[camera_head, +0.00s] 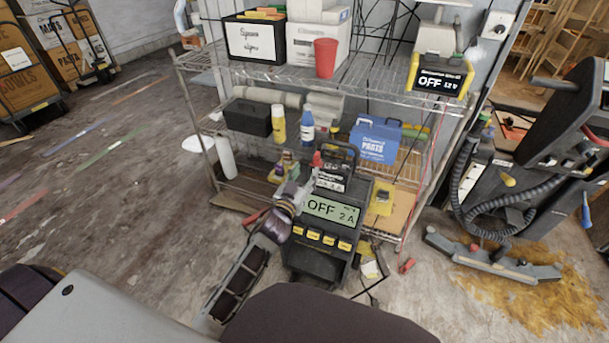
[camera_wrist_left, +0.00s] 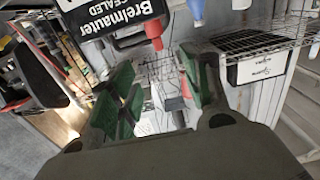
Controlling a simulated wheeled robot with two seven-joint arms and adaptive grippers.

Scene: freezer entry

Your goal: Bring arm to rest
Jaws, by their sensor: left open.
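My left arm reaches up from the bottom of the head view, and its gripper (camera_head: 294,192) is just left of a dark charger unit (camera_head: 318,240) whose display reads OFF 2 A. In the left wrist view the two green-lined fingers (camera_wrist_left: 162,88) are spread apart, with nothing seen held between them. Beyond them are wire shelving and a red-tipped thing (camera_wrist_left: 153,28). Whether the gripper touches the charger cannot be told. My right gripper is not seen.
A wire shelf rack (camera_head: 285,74) stands behind the charger, with a red cup (camera_head: 325,58), a blue case (camera_head: 376,140) and several bottles. A floor machine with a hose (camera_head: 490,226) stands at right. The floor at left (camera_head: 110,190) is open.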

